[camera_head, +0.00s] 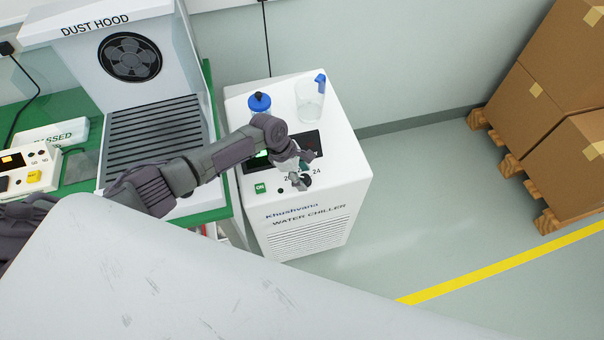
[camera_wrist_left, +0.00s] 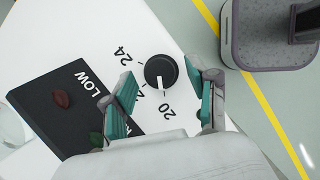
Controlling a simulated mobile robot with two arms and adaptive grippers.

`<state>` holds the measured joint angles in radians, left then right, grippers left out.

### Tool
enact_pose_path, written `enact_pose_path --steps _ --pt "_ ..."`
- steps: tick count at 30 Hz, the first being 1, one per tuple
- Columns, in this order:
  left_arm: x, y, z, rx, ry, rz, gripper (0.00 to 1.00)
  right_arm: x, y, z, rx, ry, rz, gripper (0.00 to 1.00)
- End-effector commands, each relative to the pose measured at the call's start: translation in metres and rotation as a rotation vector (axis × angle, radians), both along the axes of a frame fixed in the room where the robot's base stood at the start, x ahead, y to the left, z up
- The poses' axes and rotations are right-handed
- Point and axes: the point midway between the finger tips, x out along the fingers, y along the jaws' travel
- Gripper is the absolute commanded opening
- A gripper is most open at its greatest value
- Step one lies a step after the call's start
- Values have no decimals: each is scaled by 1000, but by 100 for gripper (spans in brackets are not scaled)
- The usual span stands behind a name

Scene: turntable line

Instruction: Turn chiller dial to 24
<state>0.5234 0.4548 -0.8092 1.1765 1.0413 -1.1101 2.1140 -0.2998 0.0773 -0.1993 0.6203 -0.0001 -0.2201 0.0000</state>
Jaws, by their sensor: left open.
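The water chiller (camera_head: 305,225) is a white cabinet with a control panel on its sloped top. Its black round dial (camera_wrist_left: 160,71) carries a white pointer line. The pointer faces the lower part of the scale, near the 20 mark (camera_wrist_left: 169,111). The 24 mark (camera_wrist_left: 122,56) is up and left of the dial, and the mark between them is partly covered by a finger. My left gripper (camera_head: 303,170) is over the panel in the head view. In the wrist view its open teal-padded fingers (camera_wrist_left: 161,75) are on either side of the dial; contact cannot be told. My right gripper is not in view.
The dust hood (camera_head: 150,70) and a green bench are at the left. Stacked cartons (camera_head: 545,105) stand on pallets at the right. Floor between is clear.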

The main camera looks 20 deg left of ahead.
Motion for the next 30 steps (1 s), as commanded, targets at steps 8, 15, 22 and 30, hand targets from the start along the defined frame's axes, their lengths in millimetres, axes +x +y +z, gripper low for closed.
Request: enact_pose_path --steps 8,15,22,30 --pt "0 0 0 0 0 -1 39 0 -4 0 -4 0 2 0" --pt "0 0 1 0 0 0 0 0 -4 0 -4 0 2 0" --pt "0 0 1 0 1 -17 0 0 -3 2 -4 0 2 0" --pt "1 -1 3 -5 1 -138 0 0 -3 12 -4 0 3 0"
